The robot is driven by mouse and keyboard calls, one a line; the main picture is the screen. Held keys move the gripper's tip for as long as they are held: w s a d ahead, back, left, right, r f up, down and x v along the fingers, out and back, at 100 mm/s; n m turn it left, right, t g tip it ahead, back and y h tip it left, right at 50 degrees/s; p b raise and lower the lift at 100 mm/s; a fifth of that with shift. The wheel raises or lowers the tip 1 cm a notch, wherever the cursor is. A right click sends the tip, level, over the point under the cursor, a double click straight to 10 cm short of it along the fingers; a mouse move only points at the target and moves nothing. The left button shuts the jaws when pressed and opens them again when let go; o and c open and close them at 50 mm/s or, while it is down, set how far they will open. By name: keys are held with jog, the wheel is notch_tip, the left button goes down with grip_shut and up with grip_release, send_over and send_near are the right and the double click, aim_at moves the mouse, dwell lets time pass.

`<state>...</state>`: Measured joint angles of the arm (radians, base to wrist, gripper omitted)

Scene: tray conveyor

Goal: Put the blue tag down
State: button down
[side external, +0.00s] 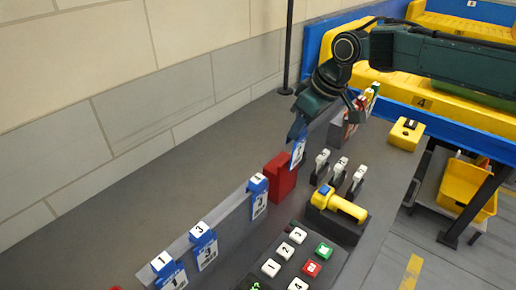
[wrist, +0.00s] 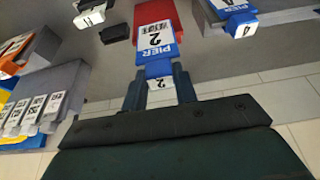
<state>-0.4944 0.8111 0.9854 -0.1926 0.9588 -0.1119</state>
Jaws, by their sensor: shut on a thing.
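The blue tag (side external: 298,153) has a white printed face and hangs from my gripper (side external: 298,133) in the side view. In the wrist view the tag (wrist: 158,48) reads "PIER 2", with its blue top held between the two dark fingers of my gripper (wrist: 160,82). The fingers are shut on it. The tag is next to a red block (side external: 280,178), which also shows beyond the tag in the wrist view (wrist: 148,12). I cannot tell whether tag and block touch.
A grey rail (side external: 230,222) carries several blue tags, the nearest being one (side external: 259,197) left of the red block. White-topped clips (side external: 340,165), a yellow handheld device (side external: 340,203) and a keypad (side external: 297,262) are close by. The grey counter on the left is clear.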

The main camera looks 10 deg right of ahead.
aim_at(299, 143)
jog(key=shift+w+a, duration=0.15)
jog(key=shift+a, duration=0.05)
jog(key=shift+w+a+f, duration=0.1)
jog(key=shift+f, duration=1.55)
jog(key=shift+w+a+f, duration=0.1)
jog(key=shift+f, duration=1.55)
jog(key=c, duration=1.1)
grip_release()
jog(key=shift+f, duration=0.1)
jog(key=shift+f, duration=0.15)
jog(key=v, duration=1.4)
